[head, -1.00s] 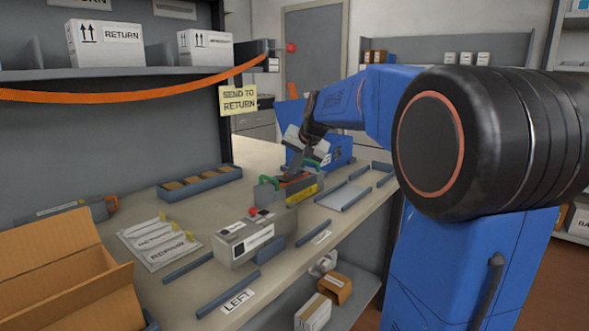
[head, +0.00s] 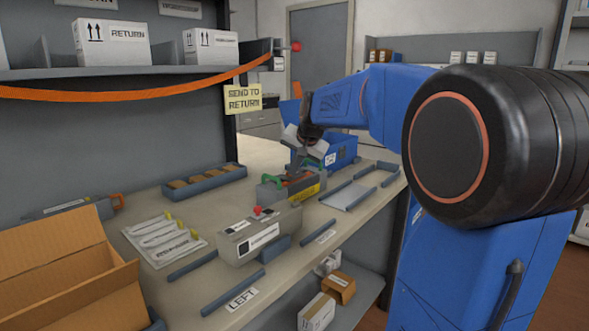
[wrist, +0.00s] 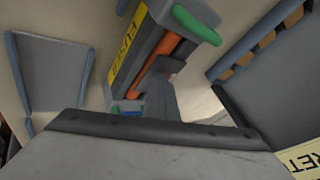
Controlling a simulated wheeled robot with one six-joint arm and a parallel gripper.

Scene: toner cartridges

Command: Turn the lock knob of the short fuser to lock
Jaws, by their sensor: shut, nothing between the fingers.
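The short fuser (head: 284,194) is a dark grey box with green end handles and a yellow label, on the bench in the head view. In the wrist view the fuser (wrist: 138,48) shows its "FUSER" label, an orange strip along its top and a green handle at each end. My gripper (head: 296,171) is shut and empty, tilted down over the fuser's top. In the wrist view my gripper's tips (wrist: 168,66) overlap the orange strip; I cannot tell whether they touch. I cannot make out the lock knob clearly.
A grey unit with a red knob (head: 258,211) stands just in front of the fuser. A blue bin (head: 340,151) is behind it. A slotted tray (head: 205,181), printed sheet (head: 163,240) and open carton (head: 65,250) lie left. Low rails line the front edge.

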